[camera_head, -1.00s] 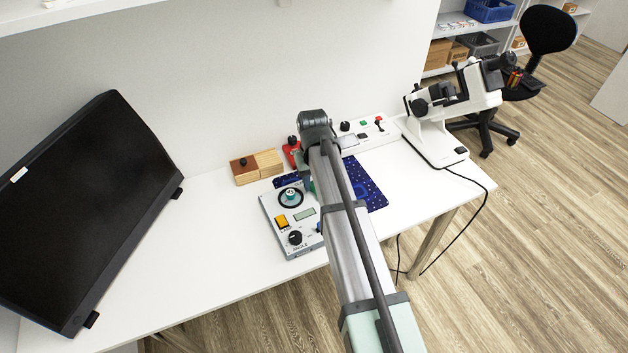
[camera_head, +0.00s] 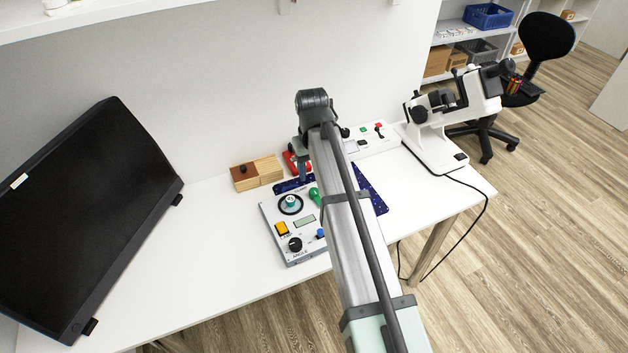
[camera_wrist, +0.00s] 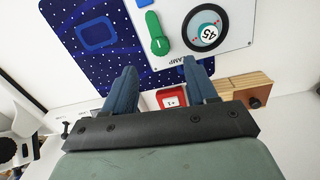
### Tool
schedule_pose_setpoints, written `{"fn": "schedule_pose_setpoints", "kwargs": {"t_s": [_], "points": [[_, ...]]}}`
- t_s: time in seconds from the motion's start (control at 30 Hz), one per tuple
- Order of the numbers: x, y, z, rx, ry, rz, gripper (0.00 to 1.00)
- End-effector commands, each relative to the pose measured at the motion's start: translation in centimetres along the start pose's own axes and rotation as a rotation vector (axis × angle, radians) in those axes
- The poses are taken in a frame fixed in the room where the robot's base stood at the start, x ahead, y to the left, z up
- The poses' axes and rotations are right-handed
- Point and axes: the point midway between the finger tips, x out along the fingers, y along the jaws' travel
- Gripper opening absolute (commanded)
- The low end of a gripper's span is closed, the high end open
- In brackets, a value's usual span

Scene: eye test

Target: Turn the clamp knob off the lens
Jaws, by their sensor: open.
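The green clamp knob (camera_head: 314,194) sits on the grey panel box (camera_head: 293,258). In the wrist view the knob (camera_wrist: 157,34) is an elongated green handle beside printed clamp lettering. Next to it is a round disc marked 45 in a black ring (camera_wrist: 207,29), which also shows in the head view (camera_head: 291,204); I cannot tell whether this is the lens. My gripper (camera_wrist: 160,72) is open and empty, its two blue-grey fingers apart, with the knob beyond the tips and not between them. In the head view my arm partly hides the gripper (camera_head: 304,172) above the back of the box.
A dark blue patterned mat (camera_head: 372,190) lies beside the box. Behind are a wooden block (camera_head: 244,178), a red item (camera_head: 290,164) and a white switch panel (camera_head: 385,143). A monitor (camera_head: 80,210) stands left, a white instrument (camera_head: 430,150) right. The table's front left is clear.

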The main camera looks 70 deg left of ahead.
Motion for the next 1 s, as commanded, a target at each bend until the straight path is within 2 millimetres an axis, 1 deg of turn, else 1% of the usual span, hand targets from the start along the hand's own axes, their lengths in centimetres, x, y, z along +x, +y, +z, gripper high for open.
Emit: {"fn": "schedule_pose_setpoints", "kwargs": {"t_s": [0.03, 0.2, 0.4, 0.6, 1.0], "points": [[-1.1, 0.0, -0.1, 0.000, 0.003, 0.000, 0.57], [-3.8, 0.0, -0.1, 0.000, 0.002, 0.000, 0.57], [-5.8, 0.0, 0.0, 0.000, 0.001, 0.000, 0.57], [-6.3, 0.0, 0.0, 0.000, 0.000, 0.000, 0.57], [-6.3, 0.0, 0.0, 0.000, 0.000, 0.000, 0.57]]}}
